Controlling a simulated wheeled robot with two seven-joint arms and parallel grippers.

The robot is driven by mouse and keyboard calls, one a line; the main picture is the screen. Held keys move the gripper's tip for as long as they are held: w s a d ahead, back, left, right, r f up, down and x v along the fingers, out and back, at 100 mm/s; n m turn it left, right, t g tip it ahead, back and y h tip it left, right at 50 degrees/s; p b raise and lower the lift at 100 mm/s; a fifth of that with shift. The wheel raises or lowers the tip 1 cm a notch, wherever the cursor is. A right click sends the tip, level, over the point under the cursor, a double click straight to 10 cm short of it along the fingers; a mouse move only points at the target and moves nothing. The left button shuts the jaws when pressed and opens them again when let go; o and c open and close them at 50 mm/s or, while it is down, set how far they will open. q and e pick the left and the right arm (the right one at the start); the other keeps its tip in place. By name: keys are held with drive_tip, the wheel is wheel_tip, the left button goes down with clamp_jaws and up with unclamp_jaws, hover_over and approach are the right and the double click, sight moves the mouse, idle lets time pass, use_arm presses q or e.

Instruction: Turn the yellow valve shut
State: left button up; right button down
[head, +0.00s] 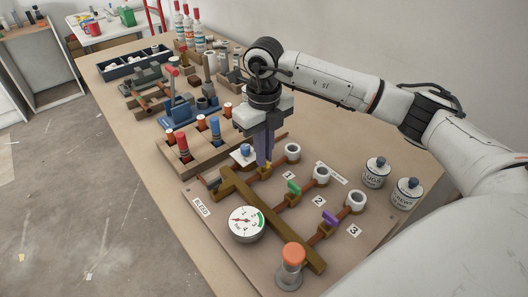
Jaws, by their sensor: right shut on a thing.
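The yellow valve (265,173) sits on the first branch of the pipe board, near the label 1. Only a little yellow shows, because the fingers cover most of its handle. My right gripper (264,162) comes down from above and is shut on the yellow valve. The handle's exact angle is hidden. The green valve (294,187) is on branch 2 and the purple valve (330,217) is on branch 3. My left gripper is not in view.
A dial gauge (246,223) and an orange-topped knob (293,256) stand on the board's near side. Two lidded jars (375,172) are at the right. Wooden racks (190,160) and tools crowd the bench behind the gripper.

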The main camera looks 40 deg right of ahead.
idle(0.4)
drive_tip(key=c, duration=1.9)
unclamp_jaws()
wheel_tip(320, 180, up, 10)
drive_tip(key=shift+r+b, duration=0.2)
drive_tip(key=shift+b, duration=0.1)
